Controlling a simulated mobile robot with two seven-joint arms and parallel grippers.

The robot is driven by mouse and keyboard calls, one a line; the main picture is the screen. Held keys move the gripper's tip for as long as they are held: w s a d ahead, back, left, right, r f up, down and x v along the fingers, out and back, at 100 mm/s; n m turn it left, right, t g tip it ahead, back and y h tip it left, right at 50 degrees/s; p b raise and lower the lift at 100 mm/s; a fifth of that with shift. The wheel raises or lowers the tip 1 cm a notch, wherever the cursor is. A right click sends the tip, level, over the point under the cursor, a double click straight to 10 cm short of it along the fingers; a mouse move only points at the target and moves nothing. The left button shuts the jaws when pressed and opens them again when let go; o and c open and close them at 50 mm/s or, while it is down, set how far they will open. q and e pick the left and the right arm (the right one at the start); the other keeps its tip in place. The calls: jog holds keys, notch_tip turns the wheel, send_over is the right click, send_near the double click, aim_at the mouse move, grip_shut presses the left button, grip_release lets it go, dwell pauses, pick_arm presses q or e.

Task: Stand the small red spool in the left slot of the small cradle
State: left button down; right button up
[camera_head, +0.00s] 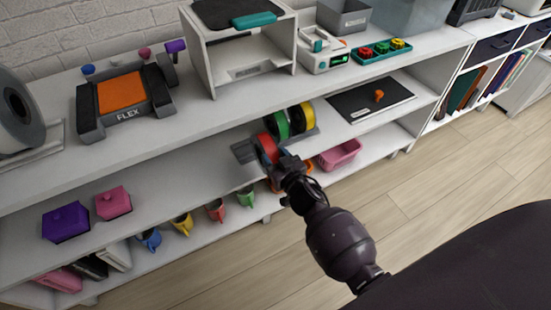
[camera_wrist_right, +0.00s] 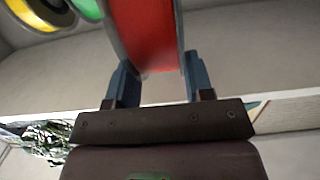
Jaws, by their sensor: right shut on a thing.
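The small red spool (camera_head: 267,147) stands on edge at the left end of the small grey cradle (camera_head: 313,132) on the shelf below the top. It also shows large in the right wrist view (camera_wrist_right: 150,35). My right gripper (camera_head: 284,164) is shut on it, with one finger at each side. A green spool (camera_head: 282,125) and a yellow spool (camera_head: 307,114) stand in the cradle to the right. The left slot is largely hidden by the red spool and my gripper, so I cannot tell whether the spool rests in it. My left gripper is not in view.
The shelf edge runs just in front of the cradle. A black panel with an orange part (camera_head: 379,96) lies to the right on the same shelf. Coloured mugs (camera_head: 215,210) and a pink basket (camera_head: 340,154) sit lower.

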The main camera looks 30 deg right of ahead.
aim_at(268, 148)
jog(key=shift+w+f+b, duration=0.1)
jog(key=shift+w+b, duration=0.2)
jog(key=shift+w, duration=0.85)
jog(key=shift+w+a, duration=0.1)
jog(key=shift+w, duration=1)
jog(key=shift+w+b, duration=0.55)
jog(key=shift+w, duration=0.75)
jog(key=shift+w+b, duration=0.3)
jog(key=shift+w, duration=0.75)
jog(key=shift+w+a, duration=0.1)
jog(key=shift+w, duration=1)
jog(key=shift+w+f+b, duration=0.65)
jog(key=shift+w+b, duration=0.1)
jog(key=shift+b, duration=0.1)
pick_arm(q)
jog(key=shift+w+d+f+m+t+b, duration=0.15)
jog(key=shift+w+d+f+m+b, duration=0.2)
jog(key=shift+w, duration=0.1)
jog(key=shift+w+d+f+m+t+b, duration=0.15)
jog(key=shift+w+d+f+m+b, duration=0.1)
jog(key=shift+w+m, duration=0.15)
pick_arm(e)
jog(key=shift+w+f, duration=0.1)
jog(key=shift+f, duration=0.7)
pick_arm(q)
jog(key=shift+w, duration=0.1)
